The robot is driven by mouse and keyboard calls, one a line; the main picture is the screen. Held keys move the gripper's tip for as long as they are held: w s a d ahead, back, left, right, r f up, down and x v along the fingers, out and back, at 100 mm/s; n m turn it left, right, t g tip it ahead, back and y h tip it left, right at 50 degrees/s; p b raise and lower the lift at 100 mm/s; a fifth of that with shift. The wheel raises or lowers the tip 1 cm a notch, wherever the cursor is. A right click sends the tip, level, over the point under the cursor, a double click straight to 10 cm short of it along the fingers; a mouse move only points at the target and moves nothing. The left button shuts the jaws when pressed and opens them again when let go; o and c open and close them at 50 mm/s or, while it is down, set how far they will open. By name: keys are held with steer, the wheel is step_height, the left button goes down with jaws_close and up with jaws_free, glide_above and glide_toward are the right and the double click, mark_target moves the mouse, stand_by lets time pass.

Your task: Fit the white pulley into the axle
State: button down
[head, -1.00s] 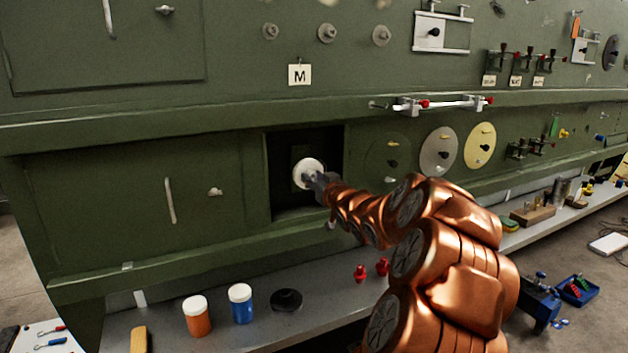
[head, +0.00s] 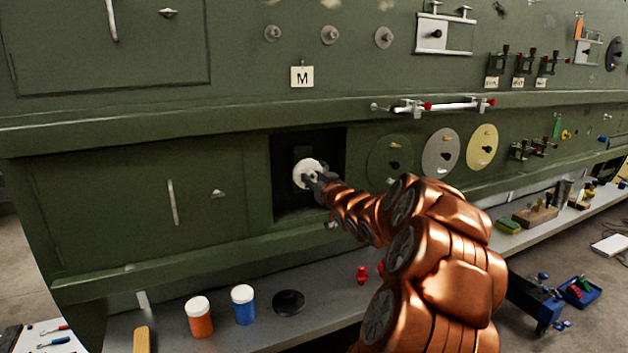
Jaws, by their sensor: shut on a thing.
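The white pulley (head: 304,171) is a round white disc in front of the dark square recess (head: 285,150) in the green panel. My gripper (head: 313,178) is shut on the pulley at its right side and holds it facing the recess. The axle cannot be made out; the pulley, my gripper and the dark interior may hide it. I cannot tell how deep the pulley sits in the opening.
A ledge (head: 240,340) runs below the panel with an orange jar (head: 199,318), a blue jar (head: 243,306), a black disc (head: 289,302) and a red piece (head: 362,274). A handle (head: 173,202) is left of the recess. Several round discs (head: 440,153) sit to its right.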

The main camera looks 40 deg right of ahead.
steer(key=shift+p+x, duration=0.5)
steer(key=shift+x, duration=0.7)
stand_by(0.3)
steer(key=c, duration=0.7)
jaws_free()
steer(key=shift+c, duration=0.2)
steer(key=shift+b+v, duration=0.65)
steer(key=shift+v, duration=1.85)
